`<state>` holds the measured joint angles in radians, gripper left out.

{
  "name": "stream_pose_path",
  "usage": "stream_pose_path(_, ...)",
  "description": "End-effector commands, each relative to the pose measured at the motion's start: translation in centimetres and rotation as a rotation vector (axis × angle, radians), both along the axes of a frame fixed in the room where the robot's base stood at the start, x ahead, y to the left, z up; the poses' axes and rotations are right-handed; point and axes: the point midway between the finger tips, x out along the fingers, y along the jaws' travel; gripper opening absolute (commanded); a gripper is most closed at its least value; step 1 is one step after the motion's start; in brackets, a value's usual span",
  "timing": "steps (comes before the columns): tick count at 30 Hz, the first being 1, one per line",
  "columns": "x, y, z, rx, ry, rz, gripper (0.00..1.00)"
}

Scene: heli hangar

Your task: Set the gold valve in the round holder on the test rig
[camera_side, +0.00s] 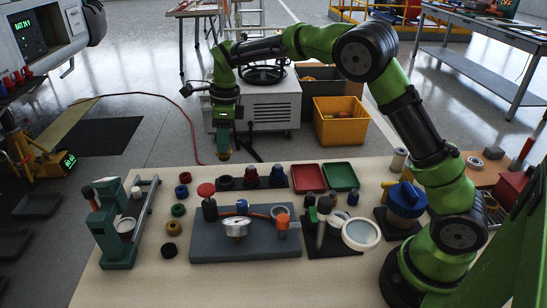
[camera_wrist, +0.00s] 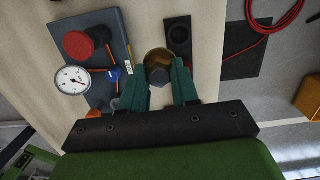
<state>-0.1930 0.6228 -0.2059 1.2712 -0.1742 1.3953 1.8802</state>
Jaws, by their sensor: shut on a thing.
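My gripper (camera_wrist: 160,78) is shut on the gold valve (camera_wrist: 157,58), whose dark hexagonal end faces the wrist camera between the two teal fingers. In the side view my gripper (camera_side: 223,152) points down and holds the valve above the table's back edge. The test rig appears to be the grey plate (camera_side: 215,250), carrying a round gauge (camera_side: 237,227), a red-topped post (camera_side: 206,189) and an orange pipe. The plate also shows in the wrist view with its gauge (camera_wrist: 73,80) and red top (camera_wrist: 78,45).
A black strip (camera_side: 236,183) with several capped parts stands behind the plate. A green fixture (camera_side: 113,228) stands left, with several coloured rings (camera_side: 178,210) between. Red (camera_side: 308,177) and green trays (camera_side: 341,176) lie back right. A magnifier (camera_side: 361,234) is right. The front table is clear.

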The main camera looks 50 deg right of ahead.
Motion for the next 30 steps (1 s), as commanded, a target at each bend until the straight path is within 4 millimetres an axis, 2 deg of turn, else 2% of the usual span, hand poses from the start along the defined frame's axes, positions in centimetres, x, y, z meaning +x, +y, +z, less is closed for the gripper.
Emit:
stream_pose_path(2, -2.8, 0.5, 1.5, 0.002, -0.002, 0.005, 0.03)
stream_pose_path(6, -7.7, 0.7, 2.3, 0.002, -0.002, 0.007, 0.03)
stream_pose_path(12, -14.0, 0.6, 1.3, 0.002, -0.001, 0.002, 0.03)
stream_pose_path(15, -16.3, 0.4, 0.3, 0.002, 0.0, -0.004, 0.03)
stream_pose_path(21, -18.3, -0.1, -1.4, -0.001, 0.001, -0.019, 0.03)
stream_pose_path(30, -18.3, -0.3, -3.4, 0.0, 0.004, -0.032, 0.03)
